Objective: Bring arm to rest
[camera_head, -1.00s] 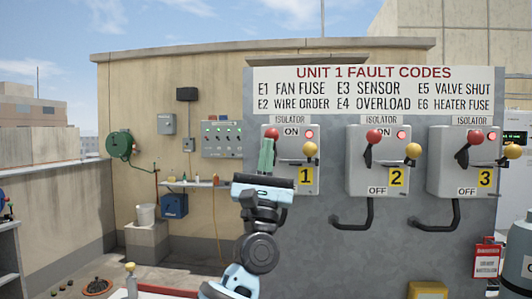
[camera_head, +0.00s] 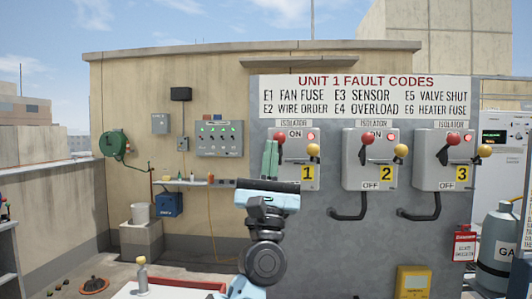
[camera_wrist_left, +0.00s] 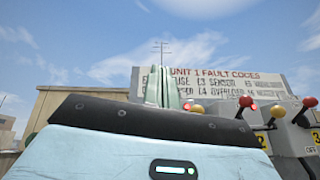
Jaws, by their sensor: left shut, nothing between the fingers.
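My left gripper (camera_head: 270,159) is raised in front of the grey isolator panel, its green fingers shut together with nothing between them. In the head view it stands just left of isolator 1 (camera_head: 308,172), overlapping its left edge; I cannot tell whether it touches. Isolator 1 has a red-knobbed lever (camera_head: 279,142) and a yellow knob (camera_head: 313,150). Isolator 2 (camera_head: 369,172) and isolator 3 (camera_head: 442,172) stand to its right, with similar levers. My right gripper is not in view.
A fault code sign (camera_head: 365,95) tops the panel. A grey gas cylinder (camera_head: 498,245) stands at the right. A control box (camera_head: 219,138) and a green hose reel (camera_head: 114,145) hang on the back wall. A narrow shelf (camera_head: 180,182) holds small items.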

